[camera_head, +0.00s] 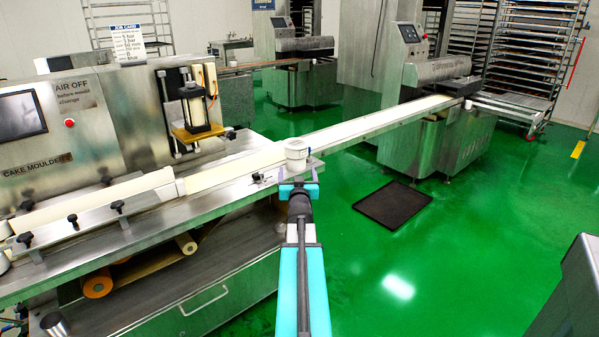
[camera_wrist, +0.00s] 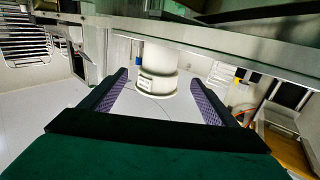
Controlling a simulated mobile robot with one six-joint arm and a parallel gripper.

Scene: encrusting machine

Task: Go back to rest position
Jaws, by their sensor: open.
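My gripper (camera_head: 298,176) reaches forward at the front edge of the cake moulder's steel bench (camera_head: 240,192). It is open, with its two purple-lined fingers apart. Just beyond the fingers a white round pot (camera_head: 297,152) stands on the bench beside the conveyor. In the wrist view the pot (camera_wrist: 158,68) shows between and beyond the open fingertips (camera_wrist: 160,84), with a small label on its side. I cannot tell whether a finger touches it.
The cake moulder (camera_head: 70,125) fills the left. A pale conveyor belt (camera_head: 375,122) runs to a second machine (camera_head: 440,115) at the back. A dark mat (camera_head: 393,205) lies on the open green floor to the right. A steel edge (camera_head: 575,285) stands at lower right.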

